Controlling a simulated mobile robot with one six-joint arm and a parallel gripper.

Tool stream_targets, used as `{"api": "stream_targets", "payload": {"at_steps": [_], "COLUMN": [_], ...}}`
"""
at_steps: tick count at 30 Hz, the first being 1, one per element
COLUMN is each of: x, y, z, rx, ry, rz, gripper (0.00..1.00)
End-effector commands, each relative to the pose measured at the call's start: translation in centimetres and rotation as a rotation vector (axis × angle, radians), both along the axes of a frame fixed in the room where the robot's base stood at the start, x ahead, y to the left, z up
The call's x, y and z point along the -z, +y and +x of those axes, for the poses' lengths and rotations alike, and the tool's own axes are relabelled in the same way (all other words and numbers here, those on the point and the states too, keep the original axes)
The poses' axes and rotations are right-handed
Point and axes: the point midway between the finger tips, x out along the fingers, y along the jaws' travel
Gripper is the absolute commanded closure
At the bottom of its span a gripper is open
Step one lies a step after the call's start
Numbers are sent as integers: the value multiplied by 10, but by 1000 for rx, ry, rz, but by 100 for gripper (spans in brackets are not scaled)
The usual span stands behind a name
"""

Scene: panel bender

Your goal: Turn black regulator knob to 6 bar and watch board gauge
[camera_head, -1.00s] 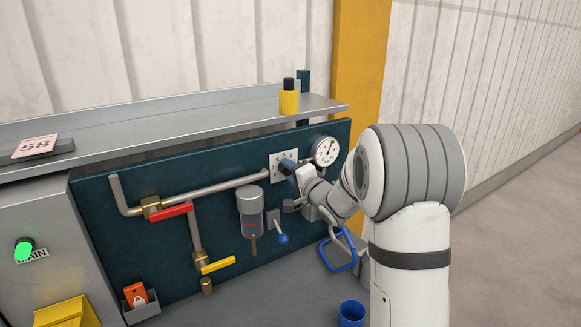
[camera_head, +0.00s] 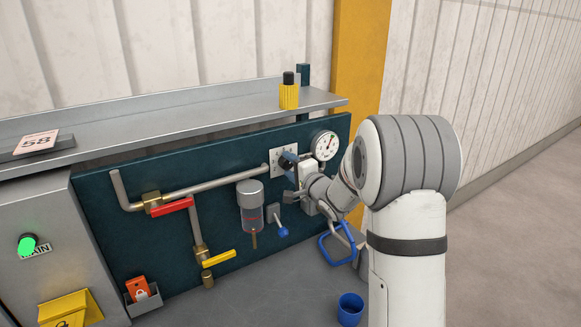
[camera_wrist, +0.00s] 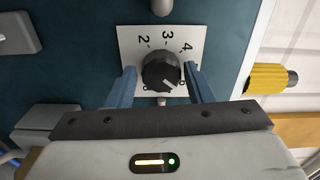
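The black regulator knob (camera_wrist: 161,72) sits on a white scale plate (camera_wrist: 128,38) with the digits 2, 3 and 4 readable. A pale mark shows on the knob's lower right; the value it points to is unclear. My gripper (camera_wrist: 160,69) is open, with one blue finger on each side of the knob and a gap at both sides.
Pipes with a red lever (camera_head: 172,206) and a yellow lever (camera_head: 219,259), and a filter bowl (camera_head: 250,207), are left of my gripper. A blue handle (camera_head: 338,247) and blue cup (camera_head: 350,309) are below. A yellow-and-black object (camera_head: 289,93) stands on the shelf above.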

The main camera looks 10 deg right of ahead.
Motion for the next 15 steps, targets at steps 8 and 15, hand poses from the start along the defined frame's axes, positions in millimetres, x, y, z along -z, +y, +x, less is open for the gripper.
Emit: {"api": "stream_targets", "payload": {"at_steps": [8, 15], "x": [-1, 0], "y": [0, -5], "z": [0, -11], "rx": [0, 2], "ry": [-2, -4], "rz": [0, -1], "gripper": [41, 41]}}
